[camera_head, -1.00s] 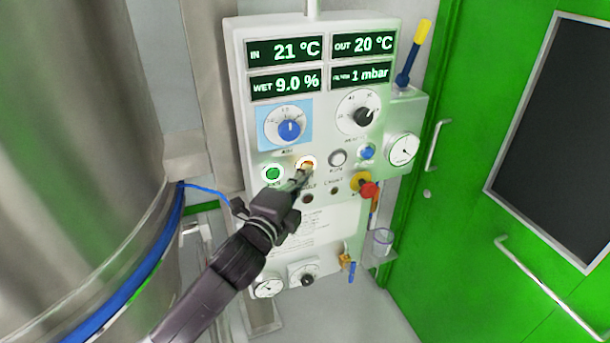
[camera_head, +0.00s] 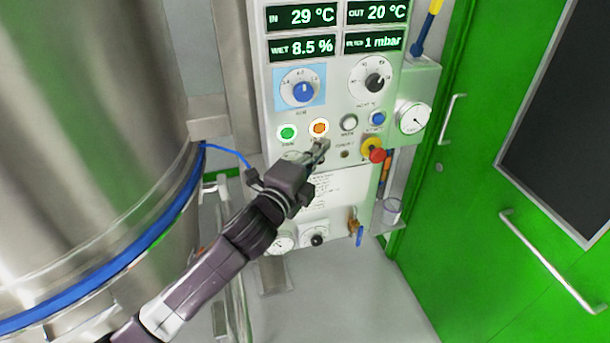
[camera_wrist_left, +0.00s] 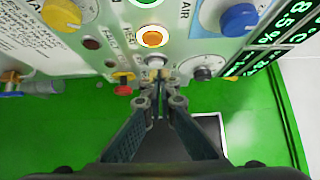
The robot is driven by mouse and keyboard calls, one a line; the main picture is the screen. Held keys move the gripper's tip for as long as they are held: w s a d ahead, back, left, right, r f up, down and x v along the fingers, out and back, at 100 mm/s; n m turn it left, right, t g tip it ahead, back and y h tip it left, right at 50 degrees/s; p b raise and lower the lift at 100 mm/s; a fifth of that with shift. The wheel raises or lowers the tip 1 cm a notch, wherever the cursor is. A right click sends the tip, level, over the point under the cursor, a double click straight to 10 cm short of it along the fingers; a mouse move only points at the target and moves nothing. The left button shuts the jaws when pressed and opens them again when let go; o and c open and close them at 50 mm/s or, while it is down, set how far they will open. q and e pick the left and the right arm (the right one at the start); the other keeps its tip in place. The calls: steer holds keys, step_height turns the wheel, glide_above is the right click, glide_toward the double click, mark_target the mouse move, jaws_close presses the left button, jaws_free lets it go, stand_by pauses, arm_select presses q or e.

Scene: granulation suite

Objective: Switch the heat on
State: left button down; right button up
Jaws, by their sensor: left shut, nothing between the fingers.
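The white control panel (camera_head: 335,190) carries a lit orange button (camera_head: 319,128) with a pale ring, left of a grey-white button (camera_head: 349,122) and right of a lit green button (camera_head: 287,133). The panel's display (camera_head: 302,15) reads IN 29 °C, OUT 20 °C, WET 8.5 % and 1 mbar. My left gripper (camera_head: 322,148) is shut and empty, its tips just below the orange button and apart from it. My right gripper is out of view.
A blue knob (camera_head: 303,91) and a black knob (camera_head: 375,82) sit above the buttons. A red knob on a yellow base (camera_head: 376,154) is to the right. A steel vessel (camera_head: 80,130) stands left, a green door (camera_head: 470,200) right.

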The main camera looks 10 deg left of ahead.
arm_select(q)
steer(key=b+v, duration=0.2)
steer(key=v, duration=0.5)
steer(key=shift+s+a+f, duration=0.2)
steer(key=shift+a+f, duration=0.15)
steer(key=shift+a, duration=0.2)
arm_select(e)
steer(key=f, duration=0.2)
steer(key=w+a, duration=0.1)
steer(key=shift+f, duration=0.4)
arm_select(q)
steer(key=shift+d, duration=0.1)
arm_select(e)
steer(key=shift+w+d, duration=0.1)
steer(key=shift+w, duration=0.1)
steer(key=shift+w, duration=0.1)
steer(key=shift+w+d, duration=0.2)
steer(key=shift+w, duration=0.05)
